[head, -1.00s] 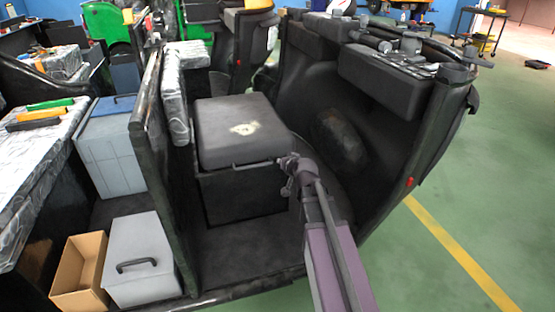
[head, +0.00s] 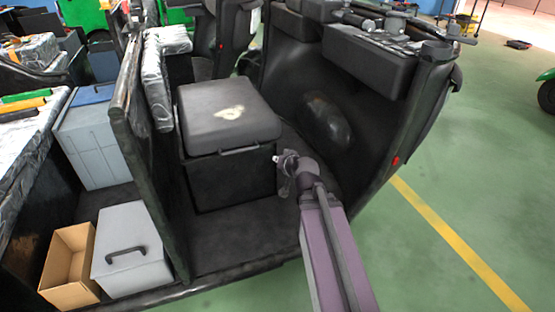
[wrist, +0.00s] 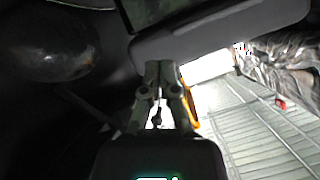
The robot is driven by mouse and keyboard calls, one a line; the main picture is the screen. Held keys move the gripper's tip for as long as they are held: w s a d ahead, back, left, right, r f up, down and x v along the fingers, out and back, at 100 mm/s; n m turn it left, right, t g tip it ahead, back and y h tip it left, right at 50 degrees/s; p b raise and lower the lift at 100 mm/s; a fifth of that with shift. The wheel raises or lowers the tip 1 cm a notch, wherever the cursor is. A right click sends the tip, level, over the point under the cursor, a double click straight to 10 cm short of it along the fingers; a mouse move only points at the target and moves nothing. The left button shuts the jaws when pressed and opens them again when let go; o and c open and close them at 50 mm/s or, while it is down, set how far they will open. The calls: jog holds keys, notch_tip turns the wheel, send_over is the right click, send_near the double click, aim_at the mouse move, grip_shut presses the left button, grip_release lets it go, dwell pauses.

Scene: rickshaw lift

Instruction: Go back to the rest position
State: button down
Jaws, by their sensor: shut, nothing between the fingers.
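My gripper (head: 281,166) is at the end of my purple arm, in front of the right front edge of the black seat box (head: 228,178) inside the rickshaw. It is shut and empty, and in the head view it appears to the lower right of the handle (head: 239,150) on the box's lid (head: 228,115). The lid lies down on the box. In the wrist view the two fingers (wrist: 160,72) come together at their tips, below a dark grey panel. Whether the gripper touches anything there I cannot tell.
The rickshaw's dark front body (head: 325,120) rises behind and right of my arm. A black side panel (head: 145,160) stands on the left. Beyond it are a grey toolbox (head: 131,248) and an open cardboard box (head: 70,262). Green floor (head: 450,190) at the right is clear.

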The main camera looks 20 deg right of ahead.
jog(key=s+a+f+n+g+h, duration=0.1)
jog(key=s+a+f+n+g, duration=0.1)
jog(key=s+a+f+g, duration=0.45)
jog(key=s+a+f+n+g+h, duration=0.1)
jog(key=s+a+f+g, duration=0.2)
jog(key=s+g, duration=0.55)
notch_tip(320, 180, up, 34)
jog(key=s+t+p, duration=0.1)
jog(key=t+p, duration=0.1)
jog(key=p, duration=3.3)
jog(key=shift+s+r, duration=0.15)
jog(key=shift+r, duration=0.05)
